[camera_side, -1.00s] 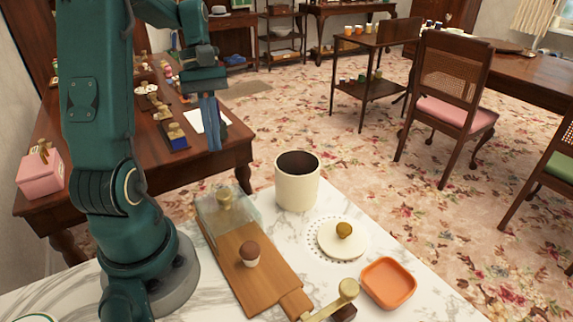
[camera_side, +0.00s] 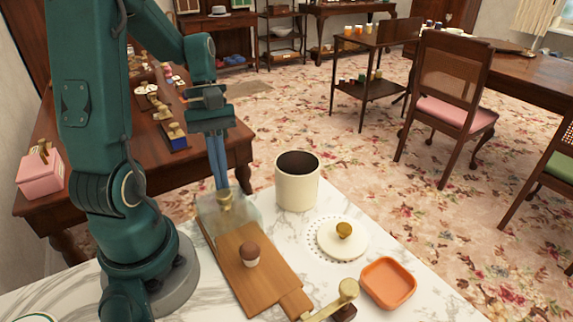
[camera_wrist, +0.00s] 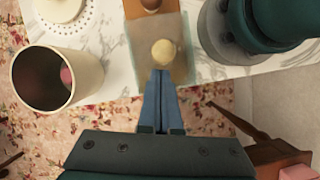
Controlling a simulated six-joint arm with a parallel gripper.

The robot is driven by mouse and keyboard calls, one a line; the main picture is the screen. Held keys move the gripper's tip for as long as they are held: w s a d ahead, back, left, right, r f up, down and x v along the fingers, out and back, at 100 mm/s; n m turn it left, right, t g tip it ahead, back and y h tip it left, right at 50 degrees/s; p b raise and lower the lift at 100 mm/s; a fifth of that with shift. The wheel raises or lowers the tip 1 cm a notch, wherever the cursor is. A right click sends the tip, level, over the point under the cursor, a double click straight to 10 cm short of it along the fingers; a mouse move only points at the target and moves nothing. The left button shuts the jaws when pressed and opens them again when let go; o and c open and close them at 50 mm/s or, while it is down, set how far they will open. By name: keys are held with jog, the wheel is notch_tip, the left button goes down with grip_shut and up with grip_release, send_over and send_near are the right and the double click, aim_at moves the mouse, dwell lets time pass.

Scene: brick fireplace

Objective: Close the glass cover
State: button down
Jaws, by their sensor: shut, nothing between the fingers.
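The glass cover (camera_side: 239,214) is a clear pane at the far end of a wooden board (camera_side: 252,262), with a brass knob (camera_side: 225,198) on it. In the wrist view the pane (camera_wrist: 140,62) and its knob (camera_wrist: 164,52) lie just beyond my fingertips. My gripper (camera_side: 221,187) is shut and empty, pointing down at the knob; in the wrist view its fingertips (camera_wrist: 161,73) are right beside the knob. I cannot tell whether they touch it.
A cream canister (camera_side: 297,182) stands open right of the glass. Its round white lid (camera_side: 342,240) with a gold knob, an orange dish (camera_side: 388,281) and a brass handle (camera_side: 335,300) lie nearer the front right. Wooden furniture stands beyond the marble top (camera_side: 300,250).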

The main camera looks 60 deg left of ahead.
aim_at(248, 211)
jog(key=shift+d, duration=6.1)
jog(key=shift+s, duration=0.1)
